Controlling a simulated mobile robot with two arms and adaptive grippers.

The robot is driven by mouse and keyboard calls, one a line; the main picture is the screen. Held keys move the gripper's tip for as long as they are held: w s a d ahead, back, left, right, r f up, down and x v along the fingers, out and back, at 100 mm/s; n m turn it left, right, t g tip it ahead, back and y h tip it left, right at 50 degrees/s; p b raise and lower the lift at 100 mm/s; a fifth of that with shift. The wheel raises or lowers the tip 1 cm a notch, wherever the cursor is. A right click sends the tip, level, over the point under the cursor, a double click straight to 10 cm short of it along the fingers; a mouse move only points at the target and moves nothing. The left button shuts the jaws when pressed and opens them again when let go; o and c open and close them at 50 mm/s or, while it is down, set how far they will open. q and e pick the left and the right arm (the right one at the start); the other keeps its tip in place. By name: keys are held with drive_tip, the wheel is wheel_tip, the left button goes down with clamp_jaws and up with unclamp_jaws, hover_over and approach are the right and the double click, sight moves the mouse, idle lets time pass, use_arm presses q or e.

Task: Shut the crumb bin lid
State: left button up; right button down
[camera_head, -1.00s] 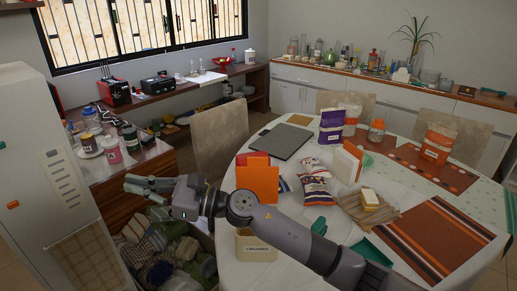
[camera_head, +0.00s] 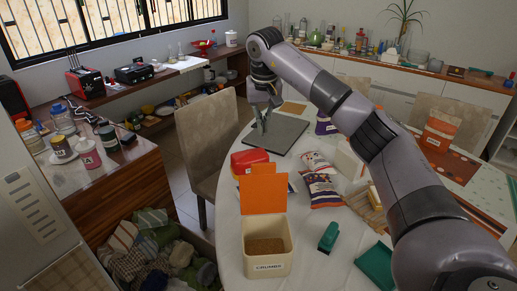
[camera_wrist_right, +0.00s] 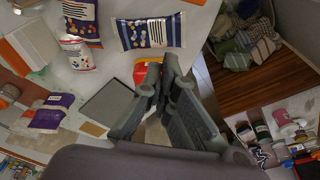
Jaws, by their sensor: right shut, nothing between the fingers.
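The crumb bin (camera_head: 268,262) is a cream square box labelled CRUMBS, standing on the near left of the round table in the head view. Its orange lid (camera_head: 263,193) stands open and upright at the bin's back edge, and brown crumbs show inside. My right gripper (camera_head: 262,126) is shut and empty. It points down over the grey board, beyond the bin and lid and apart from them. In the right wrist view its fingers (camera_wrist_right: 158,72) are together, in front of a red and yellow item. My left gripper is not in view.
A red container (camera_head: 249,161) stands just behind the lid. Snack bags (camera_head: 322,188) lie to the right, with a green brush (camera_head: 328,237) and green dustpan (camera_head: 374,265) nearer. A grey board (camera_head: 275,135) lies behind. A chair (camera_head: 207,143) stands at the left.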

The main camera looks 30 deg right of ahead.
wheel_tip(320, 180, down, 9)
drive_tip(key=p, duration=0.2)
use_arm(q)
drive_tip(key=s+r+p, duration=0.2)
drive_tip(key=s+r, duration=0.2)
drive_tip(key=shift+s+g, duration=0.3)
use_arm(e)
drive_tip(key=s, duration=0.1)
drive_tip(key=s+a+r, duration=0.1)
drive_tip(key=s, duration=0.1)
drive_tip(key=shift+a+r, duration=0.1)
drive_tip(key=shift+a, duration=0.1)
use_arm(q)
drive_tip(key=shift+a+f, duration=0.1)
use_arm(e)
drive_tip(key=shift+w, duration=0.1)
